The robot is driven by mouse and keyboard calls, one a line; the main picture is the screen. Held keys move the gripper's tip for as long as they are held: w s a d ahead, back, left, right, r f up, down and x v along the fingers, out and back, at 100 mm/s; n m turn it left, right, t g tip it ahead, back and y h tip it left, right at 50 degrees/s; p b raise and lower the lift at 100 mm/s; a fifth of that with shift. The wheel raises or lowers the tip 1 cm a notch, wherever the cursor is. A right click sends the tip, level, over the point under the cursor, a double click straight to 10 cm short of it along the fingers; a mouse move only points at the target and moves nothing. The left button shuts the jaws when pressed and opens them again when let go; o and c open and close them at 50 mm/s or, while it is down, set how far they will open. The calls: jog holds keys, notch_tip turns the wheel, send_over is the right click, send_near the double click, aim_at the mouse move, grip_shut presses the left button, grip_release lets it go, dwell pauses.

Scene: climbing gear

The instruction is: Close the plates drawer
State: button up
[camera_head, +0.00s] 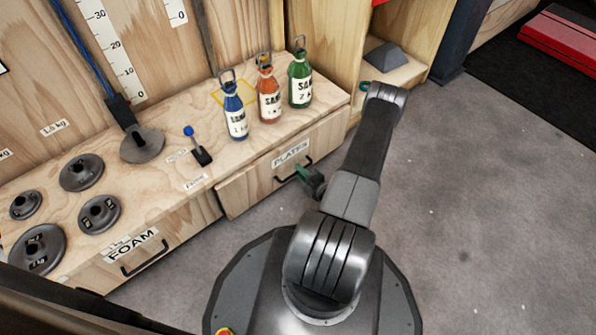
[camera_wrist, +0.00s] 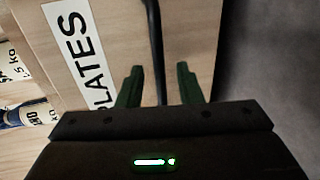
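The plates drawer (camera_head: 262,178) is a light wooden front labelled PLATES, below the bench top in the head view. It stands out a little past the bench, with a dark gap at its left end. Its black bar handle (camera_head: 289,172) also shows in the wrist view (camera_wrist: 154,40). My gripper (camera_head: 303,174) is at the right part of this handle. In the wrist view, the green fingers of my gripper (camera_wrist: 159,68) are apart, one on each side of the bar. I cannot tell whether either finger touches it.
On the bench stand a blue bottle (camera_head: 236,112), an orange bottle (camera_head: 268,92) and a green bottle (camera_head: 300,82), with several round weights to the left. The foam drawer (camera_head: 135,248) is left of the plates drawer. Grey floor (camera_head: 470,200) is clear at right.

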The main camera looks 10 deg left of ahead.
aim_at(293, 165)
jog(key=shift+w+a, duration=0.15)
jog(key=shift+a, duration=0.05)
grip_shut()
jog(key=shift+r+x, duration=0.2)
jog(key=shift+x, duration=0.75)
jog(key=shift+r+x, duration=0.2)
jog(key=shift+x, duration=0.75)
jog(key=shift+w, duration=0.1)
